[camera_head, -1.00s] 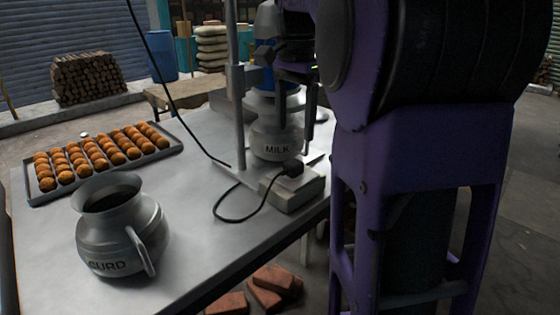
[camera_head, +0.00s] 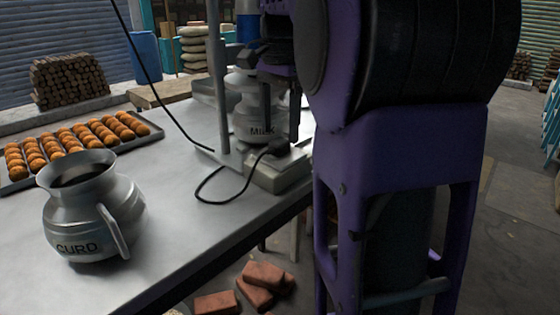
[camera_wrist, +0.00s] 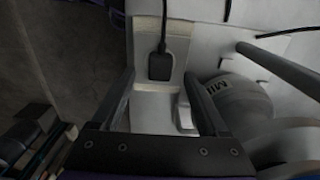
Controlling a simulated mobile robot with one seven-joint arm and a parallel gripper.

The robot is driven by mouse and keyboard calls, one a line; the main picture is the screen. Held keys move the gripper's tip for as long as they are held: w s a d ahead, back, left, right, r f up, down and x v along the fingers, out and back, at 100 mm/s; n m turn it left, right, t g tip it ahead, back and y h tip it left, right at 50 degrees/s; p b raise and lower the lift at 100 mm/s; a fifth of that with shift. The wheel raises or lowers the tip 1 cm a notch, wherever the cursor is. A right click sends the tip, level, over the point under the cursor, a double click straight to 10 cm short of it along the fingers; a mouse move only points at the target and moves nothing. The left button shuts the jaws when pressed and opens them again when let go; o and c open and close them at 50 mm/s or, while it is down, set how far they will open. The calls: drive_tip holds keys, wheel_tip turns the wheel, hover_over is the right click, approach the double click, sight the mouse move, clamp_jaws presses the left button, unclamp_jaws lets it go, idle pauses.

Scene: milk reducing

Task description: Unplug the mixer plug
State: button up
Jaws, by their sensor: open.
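The black mixer plug (camera_head: 277,147) sits on a pale socket box (camera_head: 282,173) at the table's right edge. Its black cable loops over the tabletop to the left. My gripper (camera_head: 280,138) is open, pointing down, with its fingertips close to the plug in the head view. In the wrist view the plug (camera_wrist: 160,66) appears between the two open fingers of my gripper (camera_wrist: 158,76), with a gap on each side. Whether the fingertips are level with the plug I cannot tell. The steel MILK pot (camera_head: 248,118) stands behind the socket box, partly hidden by my gripper.
A metal stand pole (camera_head: 217,85) rises left of the MILK pot; in the wrist view it slants right of my gripper. A steel CURD pot (camera_head: 90,213) and a tray of orange balls (camera_head: 152,128) are on the left. Bricks (camera_head: 258,285) lie on the floor.

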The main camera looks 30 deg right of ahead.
sight(279, 140)
drive_tip(key=shift+f+b, duration=0.65)
drive_tip(key=shift+f, duration=1)
drive_tip(key=shift+p, duration=0.55)
clamp_jaws()
drive_tip(key=shift+r, duration=0.15)
idle(0.3)
drive_tip(key=shift+r+p, duration=2.9)
drive_tip(key=shift+p, duration=0.25)
